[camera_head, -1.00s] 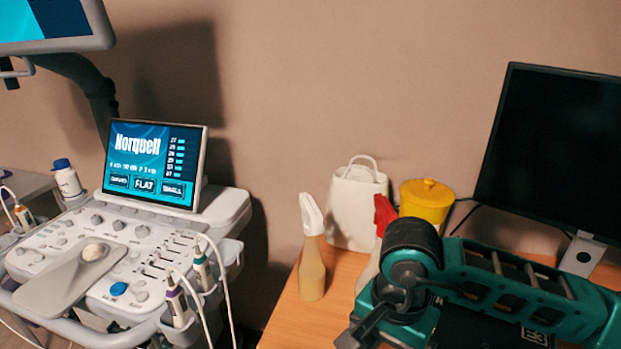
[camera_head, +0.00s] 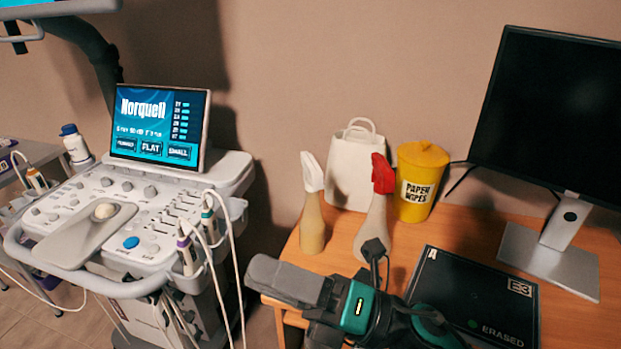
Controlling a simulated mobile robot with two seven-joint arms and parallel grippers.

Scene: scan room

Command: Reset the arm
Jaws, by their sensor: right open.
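My right arm, teal and dark grey, reaches in from the bottom edge in the head view. Its right gripper (camera_head: 312,283) is open and empty, low over the front left of the wooden desk (camera_head: 470,222). The gripper is in front of the two spray bottles and apart from them. The arm hides part of the desk's front. My left gripper is not in view.
On the desk stand a tan spray bottle (camera_head: 312,222), a red-topped spray bottle (camera_head: 374,220), a white bag (camera_head: 350,180), a yellow wipes tub (camera_head: 413,200), a black box (camera_head: 480,290) and a monitor (camera_head: 545,120). An ultrasound console (camera_head: 130,225) stands left.

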